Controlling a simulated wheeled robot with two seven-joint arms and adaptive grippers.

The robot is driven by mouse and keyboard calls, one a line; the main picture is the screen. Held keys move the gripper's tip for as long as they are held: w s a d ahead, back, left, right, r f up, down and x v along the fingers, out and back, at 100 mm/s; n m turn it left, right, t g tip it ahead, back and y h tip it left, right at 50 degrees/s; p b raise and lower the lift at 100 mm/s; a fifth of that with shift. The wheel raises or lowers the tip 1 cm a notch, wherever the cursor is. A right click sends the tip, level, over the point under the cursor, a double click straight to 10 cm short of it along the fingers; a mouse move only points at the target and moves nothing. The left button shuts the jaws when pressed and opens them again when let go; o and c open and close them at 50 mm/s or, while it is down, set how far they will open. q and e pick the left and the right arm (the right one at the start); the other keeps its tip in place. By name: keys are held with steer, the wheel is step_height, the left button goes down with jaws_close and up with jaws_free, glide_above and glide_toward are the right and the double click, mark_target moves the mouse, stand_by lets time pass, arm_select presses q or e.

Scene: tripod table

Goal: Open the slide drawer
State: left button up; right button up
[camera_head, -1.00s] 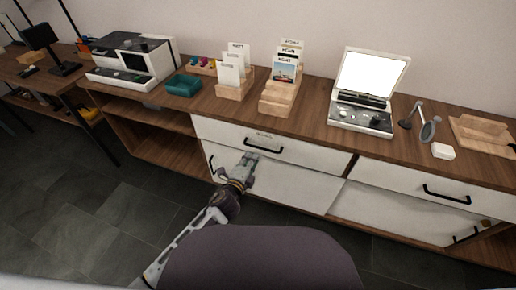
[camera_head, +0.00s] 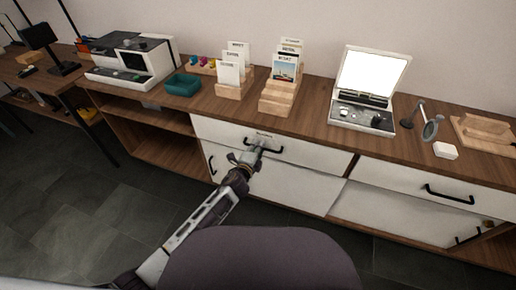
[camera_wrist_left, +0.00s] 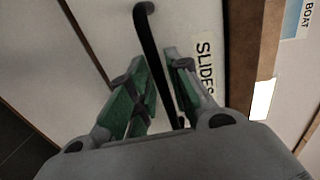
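The slide drawer (camera_head: 222,130) is a white front with a black bar handle (camera_head: 274,150), shut flush in the long cabinet. A label reading "SLIDES" (camera_wrist_left: 204,70) shows beside the handle in the left wrist view. My left gripper (camera_head: 257,146) is at the drawer's handle. In the left wrist view its two green-padded fingers (camera_wrist_left: 160,88) are apart, with the black handle (camera_wrist_left: 150,40) running between them. A gap shows between the fingers and the bar, so they do not look closed on it. My right gripper is not in view.
A second drawer with a black handle (camera_head: 447,194) is at the right. White doors (camera_head: 290,185) lie below. The wooden top (camera_head: 225,108) holds card holders, a teal tray (camera_head: 183,84) and a lightbox device (camera_head: 362,115). Dark floor (camera_head: 80,210) is free in front.

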arm_select(q)
steer(key=shift+w, duration=0.2)
steer(key=shift+w+d, duration=0.1)
jaws_close()
stand_by(0.4)
